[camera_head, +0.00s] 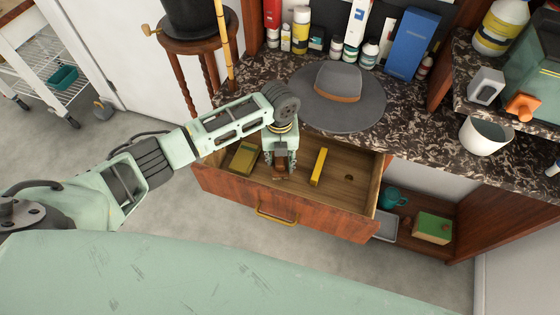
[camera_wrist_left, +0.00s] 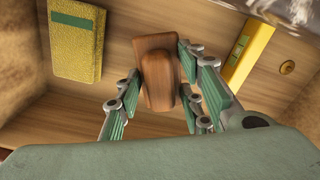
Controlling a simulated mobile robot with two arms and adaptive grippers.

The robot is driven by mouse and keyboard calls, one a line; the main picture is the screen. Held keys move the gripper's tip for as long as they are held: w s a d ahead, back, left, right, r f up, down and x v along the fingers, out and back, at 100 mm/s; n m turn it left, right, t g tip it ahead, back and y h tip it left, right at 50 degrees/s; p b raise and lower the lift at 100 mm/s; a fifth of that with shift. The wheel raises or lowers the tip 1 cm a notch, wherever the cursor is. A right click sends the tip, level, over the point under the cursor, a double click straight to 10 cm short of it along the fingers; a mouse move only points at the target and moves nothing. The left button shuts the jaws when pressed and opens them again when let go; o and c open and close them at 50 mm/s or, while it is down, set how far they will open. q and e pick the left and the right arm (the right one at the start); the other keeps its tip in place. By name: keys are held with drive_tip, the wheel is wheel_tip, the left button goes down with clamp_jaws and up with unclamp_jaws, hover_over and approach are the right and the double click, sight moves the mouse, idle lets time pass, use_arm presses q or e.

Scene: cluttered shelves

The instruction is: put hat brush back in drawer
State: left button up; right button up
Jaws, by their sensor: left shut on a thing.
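The open wooden drawer (camera_head: 240,205) sticks out below the dark speckled counter. My left gripper (camera_head: 280,168) reaches down into it from above. It is shut on the hat brush (camera_head: 279,174), a small brown wooden block that shows between the finger pads in the left wrist view (camera_wrist_left: 157,72). The brush is inside or just above the drawer's floor; I cannot tell whether it touches. Its bristles are hidden. A grey wide-brimmed hat (camera_head: 338,98) lies on the counter behind the drawer. My right gripper is not in view.
The drawer also holds a yellow-green box (camera_head: 243,158) on the left and a yellow level (camera_head: 319,166) right of the gripper. Bottles (camera_head: 301,28) and a blue box (camera_head: 413,44) stand at the counter's back. A white bowl (camera_head: 485,136) is at right.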

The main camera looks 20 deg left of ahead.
sight(280, 164)
use_arm(q)
wheel_tip(280, 164, down, 2)
drive_tip(key=shift+f, duration=0.45)
drive_tip(key=shift+f, duration=0.15)
drive_tip(key=o, duration=1.2)
